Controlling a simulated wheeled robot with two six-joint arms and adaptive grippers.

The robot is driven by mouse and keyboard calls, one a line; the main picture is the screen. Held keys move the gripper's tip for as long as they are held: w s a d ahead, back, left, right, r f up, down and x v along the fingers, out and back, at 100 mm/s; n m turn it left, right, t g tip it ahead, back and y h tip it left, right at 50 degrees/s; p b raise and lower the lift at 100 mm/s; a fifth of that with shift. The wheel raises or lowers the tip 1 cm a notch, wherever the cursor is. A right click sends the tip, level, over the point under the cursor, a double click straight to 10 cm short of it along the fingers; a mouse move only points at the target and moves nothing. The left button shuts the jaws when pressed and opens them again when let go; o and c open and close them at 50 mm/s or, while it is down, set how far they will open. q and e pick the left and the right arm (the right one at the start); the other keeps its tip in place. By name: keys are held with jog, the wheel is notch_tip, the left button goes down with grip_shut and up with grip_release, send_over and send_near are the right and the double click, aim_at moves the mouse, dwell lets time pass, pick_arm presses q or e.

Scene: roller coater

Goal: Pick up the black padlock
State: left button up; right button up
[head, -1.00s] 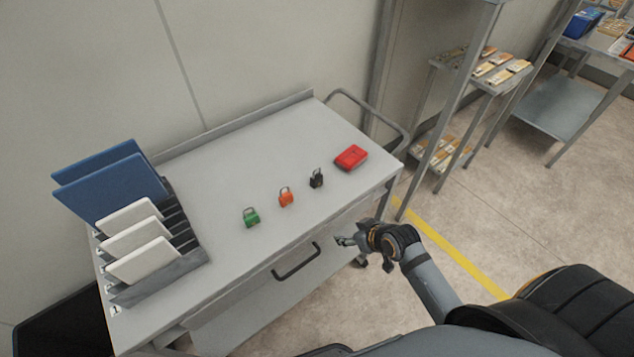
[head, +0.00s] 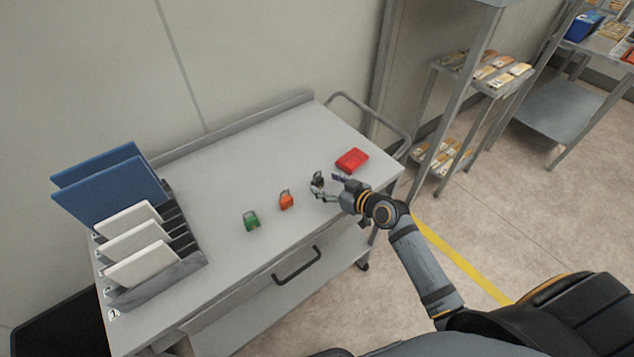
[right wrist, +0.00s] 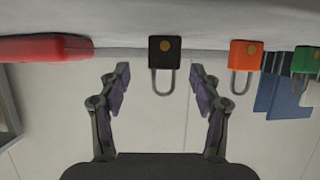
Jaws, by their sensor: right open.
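The black padlock (head: 318,178) stands on the grey cart top (head: 225,190), between the orange padlock (head: 286,201) and the red case (head: 352,159). In the right wrist view the black padlock (right wrist: 165,53) appears upside down, centred ahead of and between the fingers. My right gripper (head: 325,187) is open and empty, close to the black padlock on its right side in the head view. Its two fingers (right wrist: 160,85) are spread apart in the right wrist view. The green padlock (head: 251,220) stands farther left. My left gripper is not in view.
A rack with blue and white panels (head: 180,255) stands at the cart's left end. A drawer handle (head: 297,266) juts from the cart's front. Metal shelving (head: 480,80) stands to the right.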

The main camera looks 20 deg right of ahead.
aim_at(320, 183)
jog(key=shift+p+x, duration=0.65)
jog(key=shift+x, duration=2.05)
jog(key=shift+s+a+f, duration=0.1)
jog(key=shift+s, duration=0.2)
jog(key=c, duration=1.3)
jog(key=shift+c, duration=0.2)
